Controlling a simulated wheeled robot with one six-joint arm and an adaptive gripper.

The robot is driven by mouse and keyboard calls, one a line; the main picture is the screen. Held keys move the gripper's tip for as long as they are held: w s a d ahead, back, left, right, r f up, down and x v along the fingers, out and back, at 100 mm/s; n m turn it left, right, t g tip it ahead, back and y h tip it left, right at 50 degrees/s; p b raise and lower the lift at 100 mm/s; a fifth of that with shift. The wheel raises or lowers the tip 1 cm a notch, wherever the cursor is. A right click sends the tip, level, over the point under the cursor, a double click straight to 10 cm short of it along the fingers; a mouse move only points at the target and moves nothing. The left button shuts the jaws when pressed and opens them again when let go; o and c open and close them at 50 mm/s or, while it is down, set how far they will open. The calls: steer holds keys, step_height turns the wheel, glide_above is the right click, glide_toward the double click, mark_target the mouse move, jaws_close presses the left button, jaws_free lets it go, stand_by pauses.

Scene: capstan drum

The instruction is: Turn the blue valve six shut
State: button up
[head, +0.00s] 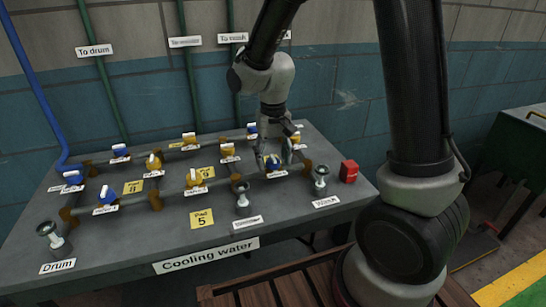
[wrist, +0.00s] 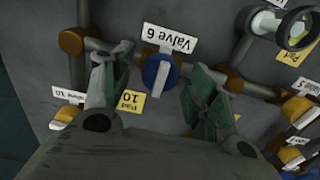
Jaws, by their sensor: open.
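Blue valve six (wrist: 151,70) shows in the wrist view as a round blue knob with a white bar handle. The bar appears to lie across the pipe. Its white Valve 6 label (wrist: 170,38) reads upside down just above it. My gripper (wrist: 158,60) is open, with one green-padded finger on each side of the valve, apart from it. In the head view the valve (head: 273,166) is at the right of the grey bench, and my gripper (head: 275,152) reaches down over it, partly hiding it. Contact with the bench cannot be told.
The grey bench (head: 120,245) carries pipes and several other blue and yellow valves, such as a yellow valve (head: 193,179). Sight cups stand along the front, one (head: 321,178) right of the valve.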

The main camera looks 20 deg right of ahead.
mark_target(273, 157)
step_height(273, 157, up, 12)
stand_by(0.4)
stand_by(0.3)
